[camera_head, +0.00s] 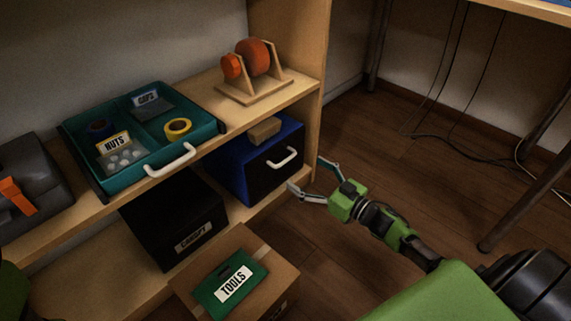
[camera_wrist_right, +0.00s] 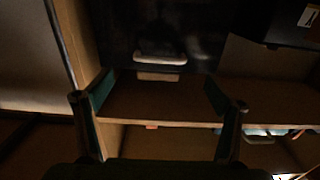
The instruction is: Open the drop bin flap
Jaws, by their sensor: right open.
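The drop bin is a blue box (camera_head: 233,174) on the lower shelf in the head view. Its dark front flap (camera_head: 262,175) looks closed and has a white handle (camera_head: 283,159). In the wrist view, which looks upside down, the dark flap (camera_wrist_right: 190,25) and its pale handle (camera_wrist_right: 160,59) show near the top. My right gripper (camera_head: 308,177) is open and empty, just in front and to the right of the handle, apart from it. In the wrist view its fingers (camera_wrist_right: 158,93) are spread wide, with the handle framed between them. My left gripper is not in view.
A wooden block (camera_head: 264,130) rests on top of the bin. A teal tray (camera_head: 205,143) with its own white handle sits on the upper shelf. The floor at right is mostly clear.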

